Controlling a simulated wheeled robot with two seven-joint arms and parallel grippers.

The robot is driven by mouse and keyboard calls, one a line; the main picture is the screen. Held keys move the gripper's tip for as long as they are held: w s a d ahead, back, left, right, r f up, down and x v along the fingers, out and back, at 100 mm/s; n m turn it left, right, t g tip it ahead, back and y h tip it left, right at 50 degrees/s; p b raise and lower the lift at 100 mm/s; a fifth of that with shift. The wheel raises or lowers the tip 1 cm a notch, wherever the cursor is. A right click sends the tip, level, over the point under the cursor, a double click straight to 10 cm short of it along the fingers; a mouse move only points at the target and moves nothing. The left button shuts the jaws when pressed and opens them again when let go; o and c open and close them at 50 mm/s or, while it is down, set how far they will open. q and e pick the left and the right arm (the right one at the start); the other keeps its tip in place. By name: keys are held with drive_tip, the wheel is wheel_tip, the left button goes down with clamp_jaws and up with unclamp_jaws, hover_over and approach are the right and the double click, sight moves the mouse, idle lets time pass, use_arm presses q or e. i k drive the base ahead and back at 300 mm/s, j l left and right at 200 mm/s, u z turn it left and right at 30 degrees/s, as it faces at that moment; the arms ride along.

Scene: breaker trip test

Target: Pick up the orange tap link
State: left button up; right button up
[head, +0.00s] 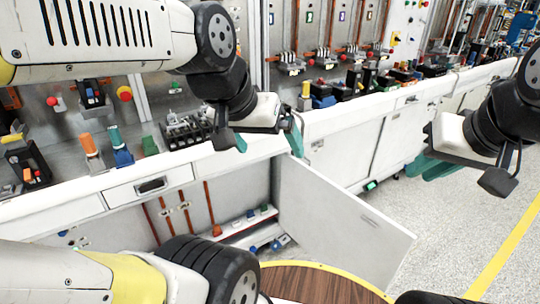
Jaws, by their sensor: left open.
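An upright orange piece (89,145) stands on the bench top at the left, beside a teal piece (115,137) on a blue base. A smaller orange piece (28,174) lies in a black holder at the far left. I cannot tell which of these is the tap link. My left gripper (267,140) is open and empty, its teal fingers apart above the bench's front edge, well right of both orange pieces. My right gripper (432,168) hangs over the floor at the right; its fingers are partly hidden by its body.
A cabinet door (335,215) stands open below the bench, with small coloured parts on the shelf inside. A black terminal block (186,130) is left of my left gripper. A round wooden top (320,285) is at the bottom. Speckled floor is clear at right.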

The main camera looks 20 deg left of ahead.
sight(217, 228)
drive_tip(key=u, duration=1.25)
drive_tip(key=j+z, duration=0.4)
drive_tip(key=j, duration=1.05)
